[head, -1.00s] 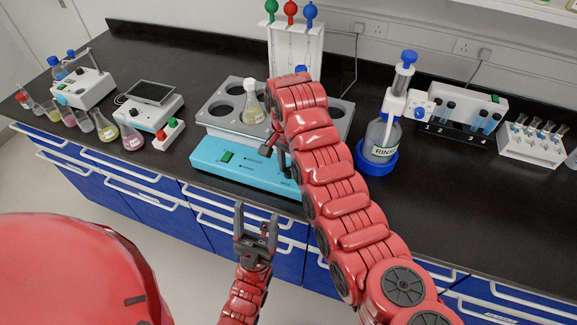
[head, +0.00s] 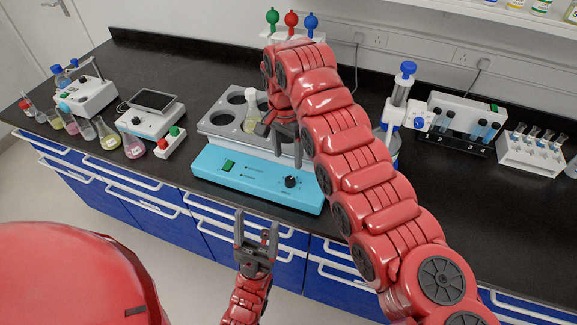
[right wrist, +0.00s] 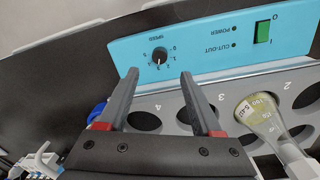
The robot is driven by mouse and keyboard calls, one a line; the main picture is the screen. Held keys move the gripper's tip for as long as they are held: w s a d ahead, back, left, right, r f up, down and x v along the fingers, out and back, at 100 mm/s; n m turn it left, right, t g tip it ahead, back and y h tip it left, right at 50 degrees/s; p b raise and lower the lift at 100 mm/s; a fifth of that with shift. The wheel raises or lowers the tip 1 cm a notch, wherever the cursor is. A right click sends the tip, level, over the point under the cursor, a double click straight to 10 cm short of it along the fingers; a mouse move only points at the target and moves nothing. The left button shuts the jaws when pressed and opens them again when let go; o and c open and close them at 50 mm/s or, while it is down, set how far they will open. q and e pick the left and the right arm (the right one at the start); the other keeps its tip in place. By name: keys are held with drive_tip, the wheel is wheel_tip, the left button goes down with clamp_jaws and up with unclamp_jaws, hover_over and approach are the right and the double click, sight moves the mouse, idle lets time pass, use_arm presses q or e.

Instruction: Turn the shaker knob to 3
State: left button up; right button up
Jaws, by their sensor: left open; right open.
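The shaker (head: 235,180) has a light blue front panel and a grey tray with round holes. Its black speed knob (head: 291,182) is at the right of the panel. In the right wrist view the panel appears upside down, with the knob (right wrist: 159,56) among printed numbers; I cannot tell for sure which number its mark points at. My right gripper (head: 287,158) is open above the panel. In the wrist view the knob lies just beyond and between its fingertips (right wrist: 159,74), apparently untouched. My left gripper (head: 257,222) is open and empty in front of the bench.
A flask with yellowish liquid (head: 251,115) stands in the shaker tray. A green power switch (head: 228,165) is at the panel's left. To the left are several flasks and a small white stirrer (head: 148,118). A rinse bottle, partly hidden by my right arm, and tube racks (head: 532,150) are right.

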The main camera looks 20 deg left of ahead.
wheel_tip(320, 180, up, 9)
drive_tip(key=p, duration=0.3)
drive_tip(key=shift+a+f, duration=0.15)
drive_tip(key=shift+f, duration=0.05)
drive_tip(key=shift+w, duration=0.1)
